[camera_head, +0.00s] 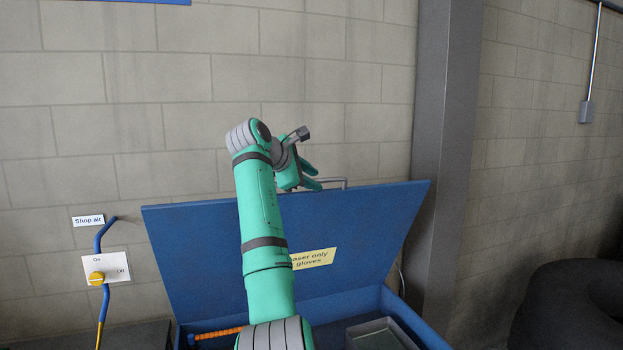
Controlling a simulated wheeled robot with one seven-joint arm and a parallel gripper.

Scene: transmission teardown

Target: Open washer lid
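The washer lid (365,228) is a blue panel. It stands raised and leans back toward the block wall, with the blue washer body (408,322) below it. A grey handle bar (345,181) shows at the lid's top edge. My gripper (318,178) is at the top edge of the lid, just left of the handle's visible end. Its two green fingers look spread apart, with nothing seen between them. My arm hides the middle of the lid and part of the handle, so I cannot tell whether the fingers touch it.
A grey tray (354,336) and an orange coiled hose (217,333) are in the open washer. A yellow label (314,258) is on the lid's inner face. A grey pillar (440,150) stands close on the right. A shop air valve (97,277) is at left.

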